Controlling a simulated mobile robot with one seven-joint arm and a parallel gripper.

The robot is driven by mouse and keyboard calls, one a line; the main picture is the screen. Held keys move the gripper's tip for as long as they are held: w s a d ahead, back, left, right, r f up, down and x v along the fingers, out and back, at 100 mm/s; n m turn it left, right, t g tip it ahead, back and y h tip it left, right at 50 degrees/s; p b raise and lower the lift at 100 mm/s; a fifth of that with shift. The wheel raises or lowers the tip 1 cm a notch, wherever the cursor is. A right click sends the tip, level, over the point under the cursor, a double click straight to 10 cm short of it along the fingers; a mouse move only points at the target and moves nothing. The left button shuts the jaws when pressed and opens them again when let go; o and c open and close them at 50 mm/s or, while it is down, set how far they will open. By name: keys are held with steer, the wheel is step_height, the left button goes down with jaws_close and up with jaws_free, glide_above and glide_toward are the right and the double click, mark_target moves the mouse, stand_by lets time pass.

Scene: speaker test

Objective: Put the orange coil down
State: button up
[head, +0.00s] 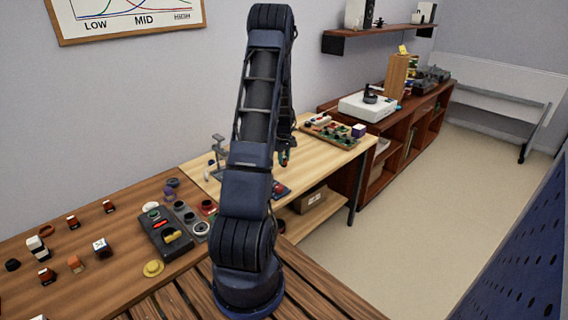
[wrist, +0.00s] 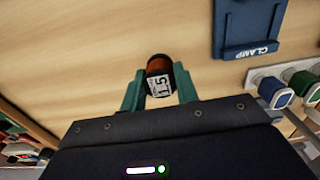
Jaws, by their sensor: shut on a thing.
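In the head view my gripper (head: 284,158) is mostly hidden behind my arm, over the light wooden table (head: 335,160).
A blue plate marked CLAMP (wrist: 248,30) lies right of the coil in the wrist view. In the head view, a parts board (head: 328,128) sits at the table's far end.

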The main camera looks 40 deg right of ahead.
steer(key=shift+f, duration=1.2)
steer(key=o, duration=1)
steer(key=shift+f, duration=0.1)
steer(key=shift+c, duration=0.2)
